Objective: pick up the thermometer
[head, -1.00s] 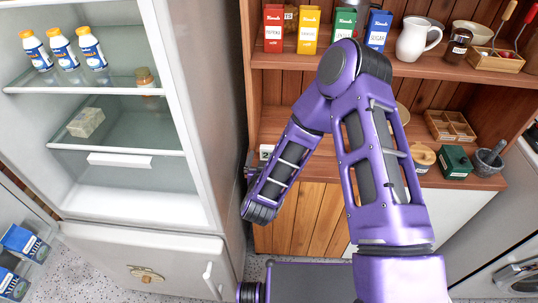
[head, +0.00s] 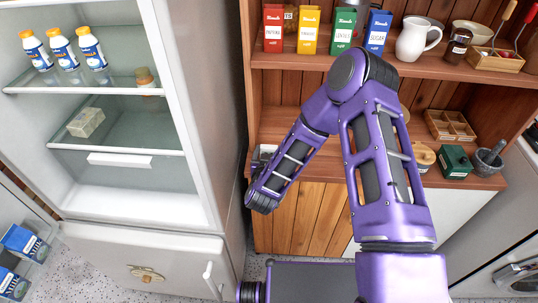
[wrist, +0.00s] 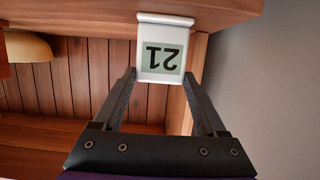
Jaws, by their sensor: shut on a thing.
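The thermometer is a small white block with a pale green display reading 21. It shows upside down in the wrist view (wrist: 161,50). My gripper (wrist: 160,76) is shut on it, with one dark finger at each side of its lower part in the picture. Its wider white base is at the top of the picture, overlapping a wooden board; I cannot tell whether they touch. In the head view, only a pale bit of the thermometer (head: 267,149) shows behind my purple forearm, and my fingers are mostly hidden.
The wooden shelf unit (head: 300,115) has coloured boxes, a white jug (head: 417,40) and a green box (head: 455,162). The open fridge (head: 120,195) stands close to my arm's left. A yellowish bowl (wrist: 27,46) is at the wrist view's left edge.

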